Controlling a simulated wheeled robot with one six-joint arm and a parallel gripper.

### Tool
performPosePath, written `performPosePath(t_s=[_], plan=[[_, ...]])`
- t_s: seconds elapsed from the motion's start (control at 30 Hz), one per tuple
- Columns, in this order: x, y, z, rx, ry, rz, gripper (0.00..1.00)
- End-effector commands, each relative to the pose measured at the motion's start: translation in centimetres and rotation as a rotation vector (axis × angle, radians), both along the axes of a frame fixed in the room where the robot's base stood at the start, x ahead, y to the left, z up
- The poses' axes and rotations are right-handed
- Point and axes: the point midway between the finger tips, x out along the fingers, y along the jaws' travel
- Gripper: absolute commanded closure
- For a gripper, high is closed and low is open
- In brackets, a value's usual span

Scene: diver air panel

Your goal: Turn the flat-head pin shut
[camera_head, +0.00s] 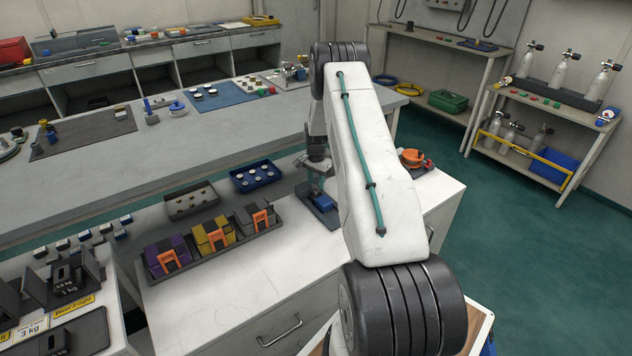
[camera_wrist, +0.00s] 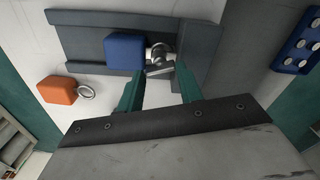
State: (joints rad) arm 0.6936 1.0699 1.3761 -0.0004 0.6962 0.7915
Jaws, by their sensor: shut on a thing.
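The flat-head pin (camera_wrist: 160,71) shows in the wrist view as a small metal piece with a flat bar head, beside a blue block (camera_wrist: 125,52) on a dark grey base (camera_wrist: 84,30). My gripper (camera_wrist: 161,76) has its two teal fingers on either side of the flat head and is shut on it. Exact finger contact is hard to see. In the head view my gripper (camera_head: 319,172) points down over the blue block (camera_head: 323,203) on the white counter. The pin is too small or hidden there.
An orange block with a metal ring (camera_wrist: 58,90) lies left of the base in the wrist view. A blue tray of round pieces (camera_head: 256,176) and a rack of purple, yellow and grey blocks (camera_head: 180,273) stand left of my gripper.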

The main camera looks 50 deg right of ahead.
Motion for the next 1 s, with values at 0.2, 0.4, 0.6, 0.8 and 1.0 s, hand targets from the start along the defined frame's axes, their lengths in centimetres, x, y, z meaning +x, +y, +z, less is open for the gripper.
performPosePath(t_s=[0.2, 0.4, 0.6, 0.8, 1.0], plan=[[0.30, -0.11, 0.38, -0.004, -0.006, -0.205, 0.87], [0.32, -0.10, 0.39, -0.004, -0.007, -0.395, 0.87], [0.34, -0.10, 0.40, -0.003, -0.008, -0.585, 0.87], [0.35, -0.12, 0.41, -0.003, -0.008, -0.775, 0.87], [0.35, -0.15, 0.41, -0.002, -0.009, -0.965, 0.87]])
